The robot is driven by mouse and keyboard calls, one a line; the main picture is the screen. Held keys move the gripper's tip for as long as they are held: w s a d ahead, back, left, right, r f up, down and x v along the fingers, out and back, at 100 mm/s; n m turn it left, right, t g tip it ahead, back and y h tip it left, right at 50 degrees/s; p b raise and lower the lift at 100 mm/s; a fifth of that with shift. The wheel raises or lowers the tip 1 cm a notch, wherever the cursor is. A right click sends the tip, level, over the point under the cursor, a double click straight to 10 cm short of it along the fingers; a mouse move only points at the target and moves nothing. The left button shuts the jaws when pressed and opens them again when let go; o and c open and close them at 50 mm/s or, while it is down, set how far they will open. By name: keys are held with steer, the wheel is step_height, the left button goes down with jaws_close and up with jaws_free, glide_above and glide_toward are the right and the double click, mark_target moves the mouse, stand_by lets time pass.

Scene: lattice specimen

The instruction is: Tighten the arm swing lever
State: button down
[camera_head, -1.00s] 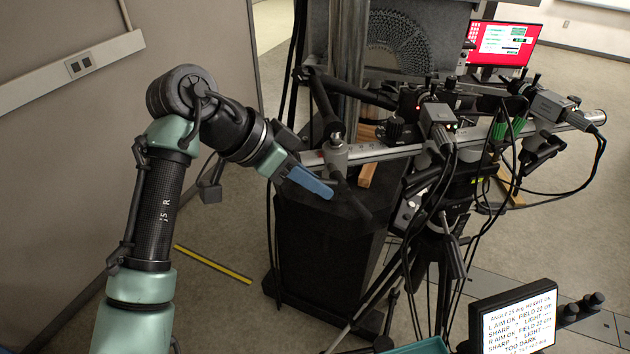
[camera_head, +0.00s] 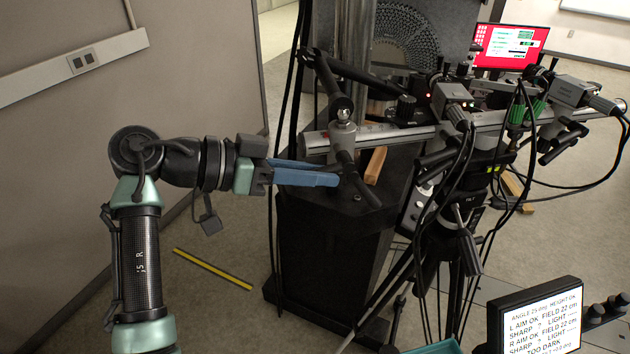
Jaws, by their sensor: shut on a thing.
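The arm swing lever (camera_head: 364,188) is a black bar slanting down to the right below the grey clamp (camera_head: 343,137) at the left part of the silver rail. My gripper (camera_head: 336,176) comes in level from the left, with its blue fingers shut at the upper part of the lever. The fingers hide some of the lever, so the exact contact is hard to see. The rail (camera_head: 395,135) carries two small cameras, a left one (camera_head: 450,94) and a right one (camera_head: 572,90).
A black pedestal (camera_head: 325,250) stands below the clamp. A wooden block (camera_head: 376,165) lies behind the lever. A tripod (camera_head: 465,235) and hanging cables crowd the right. A small text screen (camera_head: 540,318) reads "TOO DARK". A grey partition (camera_head: 150,110) stands left; a yellow strip (camera_head: 212,268) lies on open floor.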

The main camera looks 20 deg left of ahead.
steer(key=shift+h, duration=0.3)
steer(key=c, duration=0.7)
jaws_free()
steer(key=shift+f, duration=0.1)
steer(key=v, duration=0.6)
steer(key=b+v, duration=0.4)
steer(key=v, duration=0.9)
steer(key=shift+s+d+f, duration=0.15)
steer(key=shift+s+d, duration=0.05)
steer(key=shift+s, duration=0.05)
